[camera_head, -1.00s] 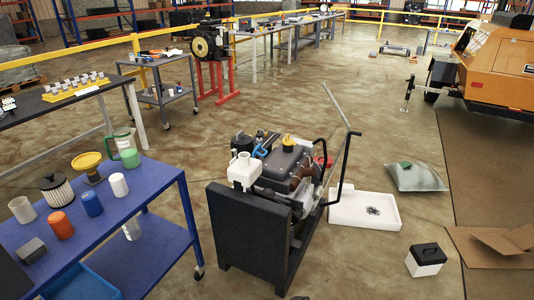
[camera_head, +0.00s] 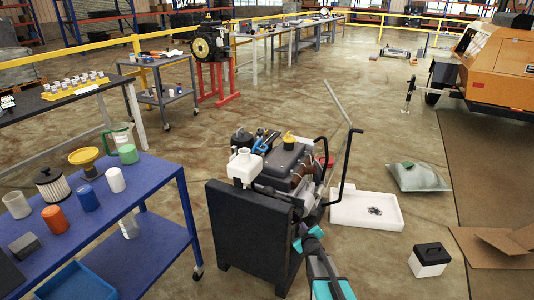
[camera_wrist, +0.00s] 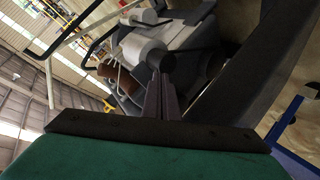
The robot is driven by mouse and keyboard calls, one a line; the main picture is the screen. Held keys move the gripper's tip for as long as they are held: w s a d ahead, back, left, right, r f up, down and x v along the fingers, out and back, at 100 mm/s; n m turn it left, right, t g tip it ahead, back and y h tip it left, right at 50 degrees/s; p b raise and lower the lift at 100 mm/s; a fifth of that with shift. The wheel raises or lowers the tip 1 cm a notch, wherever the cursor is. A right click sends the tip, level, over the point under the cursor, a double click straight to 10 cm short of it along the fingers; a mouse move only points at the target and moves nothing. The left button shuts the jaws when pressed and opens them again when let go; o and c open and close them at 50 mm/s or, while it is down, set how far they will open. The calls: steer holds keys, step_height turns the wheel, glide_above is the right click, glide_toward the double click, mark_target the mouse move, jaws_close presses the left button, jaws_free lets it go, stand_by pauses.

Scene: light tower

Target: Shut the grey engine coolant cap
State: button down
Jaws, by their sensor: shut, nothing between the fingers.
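The engine (camera_head: 285,165) stands on a dark stand. At its left front is a white coolant tank (camera_head: 245,169) with a raised round neck on top. I cannot clearly make out a grey cap on it or tell whether one is open. My gripper (camera_head: 303,236) is at the right side of the stand, below and right of the tank, apart from it. In the wrist view my gripper (camera_wrist: 161,80) has its fingers together and empty, pointing toward a pale cylindrical part (camera_wrist: 145,48) and a dark round end (camera_wrist: 161,61) on the engine.
The dark stand panel (camera_head: 247,226) is left of my arm. A blue cart (camera_head: 150,195) with containers stands at left. A white tray (camera_head: 345,215) and a black-and-white box (camera_head: 429,262) lie on the floor at right. A dark handle bar (camera_head: 343,165) rises beside the engine.

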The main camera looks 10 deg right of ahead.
mark_target(261, 142)
steer(key=w+r+n+t+y+b, duration=0.1)
steer(key=w+r+n+t+y, duration=0.3)
steer(key=r, duration=0.5)
steer(key=w+r+n+t+y+b, duration=0.1)
steer(key=w+r+n+t+y, duration=0.1)
steer(key=w+r+n, duration=0.35)
steer(key=s+a+r+n+g+y+b, duration=0.1)
steer(key=r+n+g+y, duration=0.1)
steer(key=r+n+y, duration=0.4)
steer(key=s+a+r+n+g+y+b, duration=0.1)
steer(key=a+r+n+g+y, duration=0.1)
steer(key=r+n+y, duration=0.5)
steer(key=shift+s+a+r+g+y+b, duration=0.2)
steer(key=shift+s+r+g+y+b, duration=0.25)
steer(key=shift+r+g, duration=0.6)
steer(key=shift+w+a+r+t, duration=0.15)
steer(key=shift+r+t, duration=0.1)
steer(key=p+x, duration=0.1)
steer(key=x, duration=1.2)
steer(key=shift+w+a+r, duration=0.1)
steer(key=shift+w+a, duration=0.05)
steer(key=shift+a, duration=0.15)
